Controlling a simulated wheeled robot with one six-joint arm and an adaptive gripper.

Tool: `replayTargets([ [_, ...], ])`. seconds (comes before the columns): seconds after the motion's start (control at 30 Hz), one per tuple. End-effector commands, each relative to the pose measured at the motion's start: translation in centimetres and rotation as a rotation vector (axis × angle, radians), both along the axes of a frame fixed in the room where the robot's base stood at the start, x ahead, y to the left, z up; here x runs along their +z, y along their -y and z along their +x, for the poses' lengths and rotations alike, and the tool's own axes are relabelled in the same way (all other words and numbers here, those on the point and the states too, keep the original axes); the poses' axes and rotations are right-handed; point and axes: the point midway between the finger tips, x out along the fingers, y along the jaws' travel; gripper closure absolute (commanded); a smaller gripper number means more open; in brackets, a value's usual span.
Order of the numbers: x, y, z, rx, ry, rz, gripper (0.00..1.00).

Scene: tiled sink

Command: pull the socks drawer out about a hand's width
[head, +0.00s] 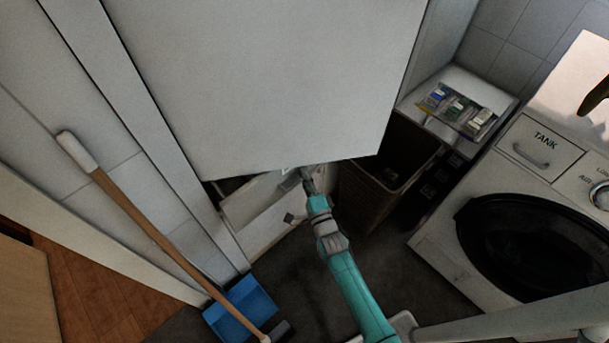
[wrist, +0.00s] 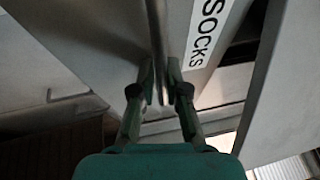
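The socks drawer's front (wrist: 200,20) fills the upper middle of the wrist view, with a white "SOCKS" label (wrist: 208,35). A thin grey bar handle (wrist: 156,35) runs down in front of it. My gripper (wrist: 161,78) has one finger on each side of this handle, both close against it, and appears shut on it. In the head view my gripper (head: 307,184) reaches the low white drawers (head: 262,197) under a large pale panel. The panel hides most of the drawer, and the handle is too small to make out there.
The large pale panel (head: 270,80) overhangs the drawers. A brown basket (head: 371,194) stands close to the right, beside a washing machine (head: 520,220). A broom (head: 150,232) and blue dustpan (head: 240,308) are at left. Dark floor (head: 300,265) is open in front.

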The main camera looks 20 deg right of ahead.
Motion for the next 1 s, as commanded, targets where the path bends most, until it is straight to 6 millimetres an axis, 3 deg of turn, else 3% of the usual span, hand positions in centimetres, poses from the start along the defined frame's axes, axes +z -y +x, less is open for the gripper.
replayTargets([
  [0.43, -0.1, -0.1, -0.9, 0.000, 0.001, 0.000, 0.80],
  [1.0, -1.9, -0.9, -10.5, 0.000, -0.001, 0.000, 0.80],
])
